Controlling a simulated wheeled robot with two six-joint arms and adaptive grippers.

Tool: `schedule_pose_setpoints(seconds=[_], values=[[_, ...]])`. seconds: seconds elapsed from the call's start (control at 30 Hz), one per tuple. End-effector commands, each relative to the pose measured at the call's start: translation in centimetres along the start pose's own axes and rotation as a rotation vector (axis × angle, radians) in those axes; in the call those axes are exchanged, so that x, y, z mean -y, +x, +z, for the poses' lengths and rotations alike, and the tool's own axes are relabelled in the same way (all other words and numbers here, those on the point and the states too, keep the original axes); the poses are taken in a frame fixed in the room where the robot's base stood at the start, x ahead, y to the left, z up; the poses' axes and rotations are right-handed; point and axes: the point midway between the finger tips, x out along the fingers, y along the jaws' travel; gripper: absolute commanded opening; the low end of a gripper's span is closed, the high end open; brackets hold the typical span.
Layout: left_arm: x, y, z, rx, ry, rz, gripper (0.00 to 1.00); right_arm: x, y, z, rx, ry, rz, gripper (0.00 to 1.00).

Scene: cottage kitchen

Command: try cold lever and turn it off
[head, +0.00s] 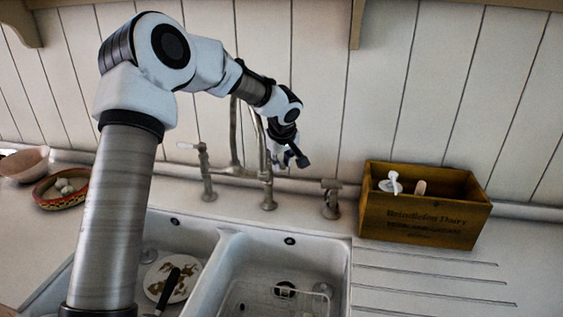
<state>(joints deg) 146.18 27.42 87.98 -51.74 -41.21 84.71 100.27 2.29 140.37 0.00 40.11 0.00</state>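A metal tap stands behind the double sink, with its middle post (268,188) rising behind my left arm. The left tap lever (187,146) has a pale handle pointing left on a metal post. The right tap lever (331,186) sits on a short metal post; its handle direction is unclear. I cannot read which lever is cold. My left gripper (291,160) hangs beside the middle of the tap, above and left of the right lever, apart from it in the picture. Its fingers are small and dark; their opening is unclear. My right gripper is out of view. No water stream is clearly visible.
The left basin holds a dirty plate (172,278) and a black-handled utensil (168,292). The right basin (330,262) holds a wire rack (262,303). A wooden crate (425,231) stands right of the tap. Bowls (24,164) are at far left. The draining board (440,282) is clear.

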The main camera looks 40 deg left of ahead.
Motion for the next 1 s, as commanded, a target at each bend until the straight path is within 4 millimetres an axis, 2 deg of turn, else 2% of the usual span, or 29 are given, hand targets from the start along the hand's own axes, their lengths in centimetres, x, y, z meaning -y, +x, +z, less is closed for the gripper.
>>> schedule_pose_setpoints(seconds=[0.03, 0.07, 0.33, 0.47, 0.57, 0.8, 1.0], values=[[-0.1, -0.2, -0.1, -0.003, -0.001, 0.004, 0.44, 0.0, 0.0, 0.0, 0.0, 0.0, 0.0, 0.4], [-0.1, -0.1, -0.1, -0.003, -0.001, 0.003, 0.49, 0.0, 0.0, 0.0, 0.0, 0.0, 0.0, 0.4], [0.0, -0.1, 0.0, 0.0, -0.002, -0.001, 0.49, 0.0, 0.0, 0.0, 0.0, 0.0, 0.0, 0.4], [-0.1, -1.1, 0.0, 0.0, -0.002, 0.001, 0.49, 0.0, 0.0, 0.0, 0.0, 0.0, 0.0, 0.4], [-0.1, -3.0, -0.1, -0.002, -0.001, 0.002, 0.49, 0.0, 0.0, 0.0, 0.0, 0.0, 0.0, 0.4], [-0.1, -9.2, -0.1, -0.003, -0.001, 0.002, 0.49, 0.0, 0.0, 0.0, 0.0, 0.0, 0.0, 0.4], [-0.1, -11.8, -0.1, -0.001, -0.001, 0.001, 0.49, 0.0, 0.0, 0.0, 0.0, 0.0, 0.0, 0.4]])
